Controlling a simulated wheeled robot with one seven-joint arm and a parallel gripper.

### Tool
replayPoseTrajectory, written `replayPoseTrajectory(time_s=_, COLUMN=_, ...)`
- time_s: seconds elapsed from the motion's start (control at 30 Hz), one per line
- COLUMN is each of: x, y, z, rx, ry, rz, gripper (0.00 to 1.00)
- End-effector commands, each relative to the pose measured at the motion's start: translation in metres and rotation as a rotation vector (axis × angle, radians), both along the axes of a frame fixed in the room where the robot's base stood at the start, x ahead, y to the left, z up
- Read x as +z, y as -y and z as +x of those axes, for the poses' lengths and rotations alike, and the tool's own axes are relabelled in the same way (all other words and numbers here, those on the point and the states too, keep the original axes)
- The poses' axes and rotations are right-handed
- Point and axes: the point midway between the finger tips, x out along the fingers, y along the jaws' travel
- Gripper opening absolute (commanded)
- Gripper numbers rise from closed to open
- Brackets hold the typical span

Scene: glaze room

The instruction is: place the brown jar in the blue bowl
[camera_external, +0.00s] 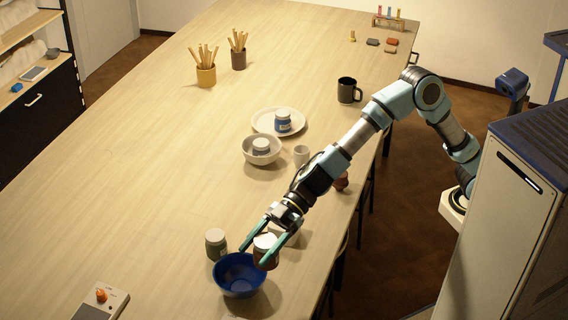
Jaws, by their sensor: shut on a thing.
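The brown jar (267,261) has a pale lid and is between the fingers of my gripper (260,247), which is shut on it. The jar looks upright and overlaps the right rim of the blue bowl (238,288) in the picture. I cannot tell whether the jar is above the bowl or just beside it, or whether they touch. The blue bowl stands on the table near its front right edge, and the part of its inside that shows is empty. My fingers hide part of the jar.
A green jar (216,245) with a pale lid stands close behind the blue bowl. A white bowl (261,157) holding a jar, a plate (262,122) with a blue jar, and a white cup (301,154) stand farther back. The table's left middle is clear.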

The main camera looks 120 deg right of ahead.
Motion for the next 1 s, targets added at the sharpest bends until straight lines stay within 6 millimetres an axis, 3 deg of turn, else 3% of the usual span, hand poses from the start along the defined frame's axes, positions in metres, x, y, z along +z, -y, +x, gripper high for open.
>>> replayPoseTrajectory(time_s=0.03, x=0.017, y=0.007, z=0.002, rx=0.007, ry=0.005, rz=-0.008, gripper=0.0)
replayPoseTrajectory(time_s=0.13, x=0.018, y=0.013, z=0.005, rx=0.039, ry=0.002, rz=-0.003, gripper=0.0)
replayPoseTrajectory(time_s=0.57, x=0.005, y=0.026, z=0.019, rx=0.32, ry=-0.006, rz=-0.004, gripper=0.0)
replayPoseTrajectory(time_s=0.77, x=-0.004, y=0.051, z=0.023, rx=0.42, ry=-0.006, rz=-0.003, gripper=0.0)
replayPoseTrajectory(time_s=1.0, x=-0.005, y=0.083, z=0.022, rx=0.387, ry=-0.001, rz=0.001, gripper=0.0)
